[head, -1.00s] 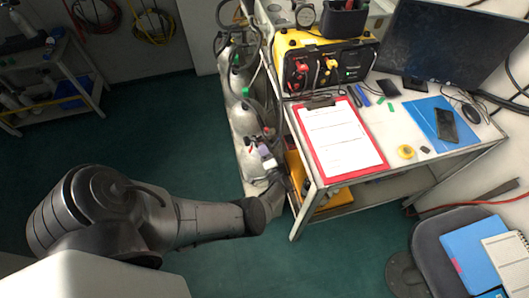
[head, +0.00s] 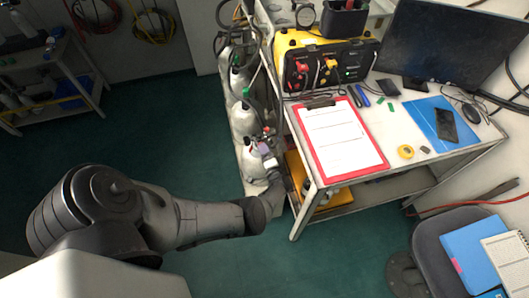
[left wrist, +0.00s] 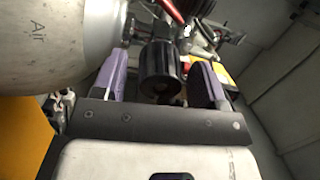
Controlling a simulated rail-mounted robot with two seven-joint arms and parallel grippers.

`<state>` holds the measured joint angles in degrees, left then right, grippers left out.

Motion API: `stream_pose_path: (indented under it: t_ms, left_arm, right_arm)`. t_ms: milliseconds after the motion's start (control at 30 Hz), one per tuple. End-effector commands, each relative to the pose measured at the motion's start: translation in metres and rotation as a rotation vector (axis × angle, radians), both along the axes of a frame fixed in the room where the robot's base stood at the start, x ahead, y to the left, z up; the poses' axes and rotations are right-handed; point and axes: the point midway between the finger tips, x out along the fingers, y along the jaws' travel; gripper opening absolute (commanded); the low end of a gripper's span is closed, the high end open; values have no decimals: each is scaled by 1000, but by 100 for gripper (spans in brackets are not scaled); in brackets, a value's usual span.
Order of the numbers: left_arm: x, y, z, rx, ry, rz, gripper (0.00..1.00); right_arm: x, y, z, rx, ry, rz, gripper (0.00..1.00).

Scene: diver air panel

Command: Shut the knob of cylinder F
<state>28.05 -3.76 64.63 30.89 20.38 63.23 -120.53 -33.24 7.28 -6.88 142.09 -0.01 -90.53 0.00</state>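In the left wrist view a black ribbed knob (left wrist: 160,72) sits between the two purple-padded fingers of my left gripper (left wrist: 162,80). The fingers are apart, with a visible gap on each side of the knob. A grey cylinder marked "Air" (left wrist: 55,40) fills the upper left of that view. In the head view my left gripper (head: 266,150) is low at the near end of a row of grey cylinders (head: 241,120), beside the desk. No letter F is readable, so I cannot tell which cylinder is F. My right gripper is not in view.
The desk (head: 455,162) stands just right of the cylinders, with a red clipboard (head: 338,140) and a yellow-black air panel (head: 325,68) on it. Metal fittings and a red part (left wrist: 172,12) lie beyond the knob.

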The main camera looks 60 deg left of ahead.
Motion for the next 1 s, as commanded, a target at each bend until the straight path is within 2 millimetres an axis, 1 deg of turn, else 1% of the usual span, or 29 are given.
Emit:
stream_pose_path:
  t_ms: [267, 367, 467, 800, 1000]
  left_arm:
    - [0, -1, 0, 0, -1, 0, 68]
    - [-1, -7, 0, -1, -1, -1, 68]
    - [-2, -20, 0, -2, -1, -1, 68]
    - [-11, -87, -3, -2, -1, -1, 68]
    - [-14, -116, -5, -1, -1, 0, 68]
  right_arm:
    - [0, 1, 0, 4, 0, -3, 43]
    - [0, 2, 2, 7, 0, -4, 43]
    - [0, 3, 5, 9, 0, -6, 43]
    - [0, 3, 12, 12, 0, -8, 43]
    - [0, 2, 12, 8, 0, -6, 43]
